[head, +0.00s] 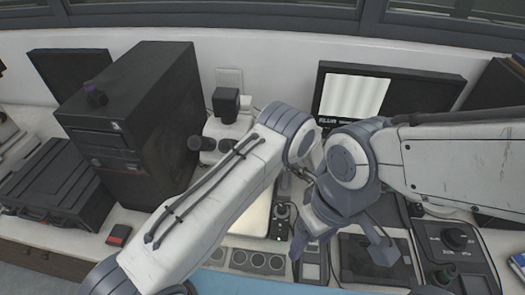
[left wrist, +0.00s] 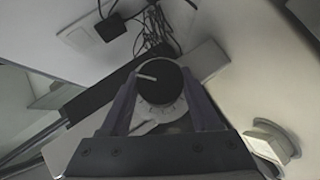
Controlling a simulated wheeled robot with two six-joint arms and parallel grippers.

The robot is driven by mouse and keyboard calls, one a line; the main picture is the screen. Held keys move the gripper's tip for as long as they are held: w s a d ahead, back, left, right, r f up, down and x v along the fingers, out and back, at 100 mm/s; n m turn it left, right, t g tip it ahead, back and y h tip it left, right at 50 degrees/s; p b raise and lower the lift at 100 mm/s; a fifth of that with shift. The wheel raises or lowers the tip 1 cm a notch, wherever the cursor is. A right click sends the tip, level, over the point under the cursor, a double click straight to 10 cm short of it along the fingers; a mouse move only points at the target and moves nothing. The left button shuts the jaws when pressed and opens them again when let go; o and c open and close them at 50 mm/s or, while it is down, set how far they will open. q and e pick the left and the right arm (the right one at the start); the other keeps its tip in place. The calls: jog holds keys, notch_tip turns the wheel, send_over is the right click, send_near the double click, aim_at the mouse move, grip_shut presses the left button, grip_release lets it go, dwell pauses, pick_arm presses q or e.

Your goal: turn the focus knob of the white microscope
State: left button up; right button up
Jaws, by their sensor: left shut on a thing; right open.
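The white microscope (head: 211,128) stands at the back beside the black computer tower, with dark eyepieces and a black top part. My left arm crosses in front of it and hides its right side and my left gripper in the head view. In the left wrist view, my left gripper (left wrist: 160,88) has its two fingers on either side of a round black knob (left wrist: 158,80) with a white pointer line, shut on it. My right gripper (head: 338,248) is open and empty, pointing down over the front right of the bench.
A black computer tower (head: 135,120) stands left of the microscope. A monitor (head: 420,95) stands behind the right arm. Black devices with knobs (head: 452,240) crowd the right side. A small red-and-black box (head: 118,236) lies at front left. Cables (left wrist: 155,25) hang behind the knob.

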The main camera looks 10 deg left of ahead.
pick_arm(q)
jog(key=n+t+y+b, duration=0.1)
jog(key=b, duration=0.4)
jog(key=n+t+b, duration=0.2)
jog(key=b, duration=0.3)
jog(key=shift+f+y+b, duration=0.35)
jog(key=shift+y, duration=0.05)
jog(key=shift+s+r+n+t+b, duration=0.1)
jog(key=shift+r+n+t+b, duration=0.15)
jog(key=shift+b, duration=0.4)
pick_arm(e)
notch_tip(320, 180, down, 13)
pick_arm(q)
jog(key=o, duration=1.4)
jog(key=shift+c, duration=0.2)
